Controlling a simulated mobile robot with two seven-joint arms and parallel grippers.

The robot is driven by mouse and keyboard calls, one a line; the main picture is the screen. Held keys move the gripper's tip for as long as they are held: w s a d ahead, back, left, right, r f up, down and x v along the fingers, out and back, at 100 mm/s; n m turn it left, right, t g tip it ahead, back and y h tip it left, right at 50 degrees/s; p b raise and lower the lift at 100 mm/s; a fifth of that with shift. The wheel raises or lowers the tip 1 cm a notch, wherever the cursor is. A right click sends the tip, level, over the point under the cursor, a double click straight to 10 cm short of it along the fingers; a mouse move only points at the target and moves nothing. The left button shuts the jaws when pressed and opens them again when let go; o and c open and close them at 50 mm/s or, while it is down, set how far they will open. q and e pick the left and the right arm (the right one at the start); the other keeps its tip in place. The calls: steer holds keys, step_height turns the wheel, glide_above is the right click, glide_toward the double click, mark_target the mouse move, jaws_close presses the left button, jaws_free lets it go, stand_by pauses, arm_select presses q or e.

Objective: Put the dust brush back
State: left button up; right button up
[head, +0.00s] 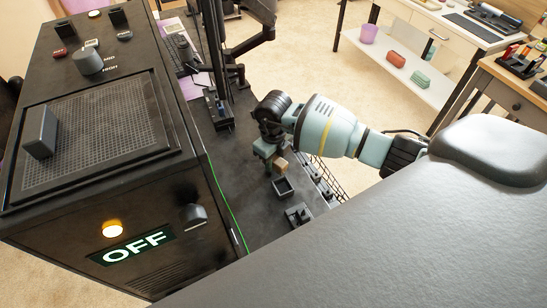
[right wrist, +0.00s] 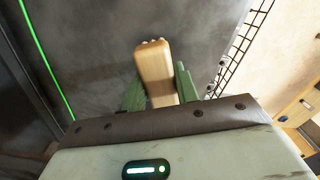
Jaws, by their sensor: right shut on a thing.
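The dust brush shows as a light wooden block (right wrist: 154,72) in the right wrist view, between the two green fingers of my right gripper (right wrist: 160,92). In the head view my right gripper (head: 270,156) reaches in from the right over the dark desk. The small tan brush (head: 281,164) shows at its fingers. The gripper is shut on the brush. The bristles are hardly seen. A small open black square holder (head: 284,187) stands on the desk just below the brush in the picture. My left gripper is not in view.
A large black machine (head: 120,190) with a lit OFF sign stands left of the gripper. A green cable (head: 226,200) runs beside it. A black wire rack (head: 325,183) lines the desk's right edge. Another small black item (head: 298,214) stands near the holder. Monitor arms (head: 245,45) rise behind.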

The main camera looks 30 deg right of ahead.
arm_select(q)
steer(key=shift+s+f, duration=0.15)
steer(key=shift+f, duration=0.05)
arm_select(e)
steer(key=shift+f, duration=0.4)
steer(key=o, duration=0.9)
steer(key=shift+o, duration=0.2)
steer(key=shift+r, duration=0.3)
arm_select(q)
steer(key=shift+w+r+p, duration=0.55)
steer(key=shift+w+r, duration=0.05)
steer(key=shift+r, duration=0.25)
arm_select(e)
step_height(320, 180, up, 13)
steer(key=shift+f, duration=0.15)
